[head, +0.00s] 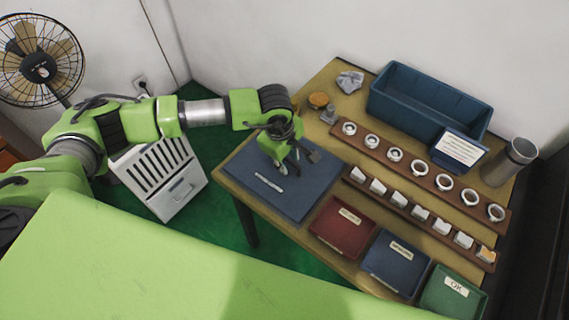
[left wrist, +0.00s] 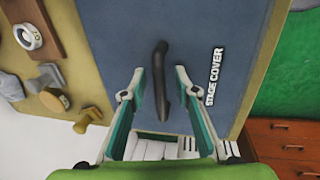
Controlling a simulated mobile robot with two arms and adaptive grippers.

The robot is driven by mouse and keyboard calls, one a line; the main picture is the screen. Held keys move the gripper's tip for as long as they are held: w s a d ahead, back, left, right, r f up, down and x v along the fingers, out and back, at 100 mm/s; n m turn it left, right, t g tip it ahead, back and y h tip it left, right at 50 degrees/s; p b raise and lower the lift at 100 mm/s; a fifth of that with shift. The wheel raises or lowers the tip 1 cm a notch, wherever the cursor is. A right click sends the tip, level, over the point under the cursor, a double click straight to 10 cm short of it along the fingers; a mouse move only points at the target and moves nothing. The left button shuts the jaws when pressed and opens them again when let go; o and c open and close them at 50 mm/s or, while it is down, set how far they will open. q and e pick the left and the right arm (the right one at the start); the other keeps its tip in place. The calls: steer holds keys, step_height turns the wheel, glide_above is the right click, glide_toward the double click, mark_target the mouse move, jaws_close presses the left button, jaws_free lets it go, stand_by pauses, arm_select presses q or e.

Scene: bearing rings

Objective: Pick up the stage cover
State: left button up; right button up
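The stage cover (head: 300,205) is a flat blue-grey board lying on the left part of the table. In the left wrist view the cover (left wrist: 115,40) carries white "STAGE COVER" lettering and a dark raised handle (left wrist: 161,85). My left gripper (head: 288,165) is over the cover, pointing down. In the left wrist view my left gripper (left wrist: 160,72) is open, with one finger on each side of the handle and visible gaps to it. In the head view the gripper partly hides the handle. My right gripper is not in view.
Red (head: 342,227), blue (head: 397,264) and green (head: 452,293) trays line the table's front edge. Two wooden strips with several rings (head: 395,155) and white blocks (head: 420,213) lie right of the cover. A blue bin (head: 425,105) and grey cup (head: 509,162) stand behind.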

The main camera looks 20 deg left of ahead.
arm_select(q)
jaws_close()
steer(key=shift+r, duration=0.1)
